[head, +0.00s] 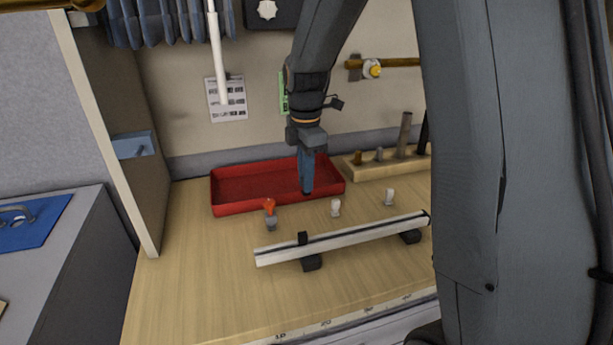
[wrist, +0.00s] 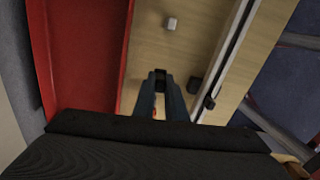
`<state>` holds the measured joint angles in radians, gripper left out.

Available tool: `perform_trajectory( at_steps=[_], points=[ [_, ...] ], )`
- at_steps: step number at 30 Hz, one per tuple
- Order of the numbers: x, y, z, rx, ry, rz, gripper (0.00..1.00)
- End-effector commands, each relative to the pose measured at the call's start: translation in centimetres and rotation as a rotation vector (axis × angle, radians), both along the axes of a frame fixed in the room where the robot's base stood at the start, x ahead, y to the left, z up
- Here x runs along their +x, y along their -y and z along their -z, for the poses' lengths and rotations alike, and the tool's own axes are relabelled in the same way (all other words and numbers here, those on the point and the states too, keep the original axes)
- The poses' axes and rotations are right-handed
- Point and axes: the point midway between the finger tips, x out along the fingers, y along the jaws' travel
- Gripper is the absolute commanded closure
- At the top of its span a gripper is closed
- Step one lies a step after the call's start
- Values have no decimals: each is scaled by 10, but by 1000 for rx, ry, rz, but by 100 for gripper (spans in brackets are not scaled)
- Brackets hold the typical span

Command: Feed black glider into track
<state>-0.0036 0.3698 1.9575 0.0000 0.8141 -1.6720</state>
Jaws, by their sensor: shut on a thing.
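My gripper (head: 307,190) points down over the front edge of the red tray, with its blue fingers closed. In the wrist view the fingers (wrist: 160,82) are shut on a small black piece, the black glider (wrist: 160,74), at their tips. The fingers hide much of it. The pale track (head: 345,237) lies in front of the gripper on dark feet, running slightly up to the right. It also shows in the wrist view (wrist: 232,40), right of the fingers. The glider is apart from the track.
Two small white pieces (head: 335,207) (head: 389,197) and a grey piece with a red top (head: 270,214) stand between tray and track. The red tray (head: 225,206) lies behind. A wooden rack (head: 365,171) with upright pegs stands at back right. The table's front left is clear.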

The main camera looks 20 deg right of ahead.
Motion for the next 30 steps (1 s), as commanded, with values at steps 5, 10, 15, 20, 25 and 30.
perform_trajectory(
  at_steps=[5, 10, 15, 20, 25, 30],
  points=[
    [0, 0, 9, 0, -2, 0, 100],
    [0, 0, 17, 0, -2, 0, 100],
    [0, 0, 24, 0, 0, 0, 100],
    [0, 0, 31, 0, -1, 0, 100],
    [0, 0, 39, 0, -1, 0, 100],
    [0, 0, 47, 0, -1, 0, 100]
  ],
)
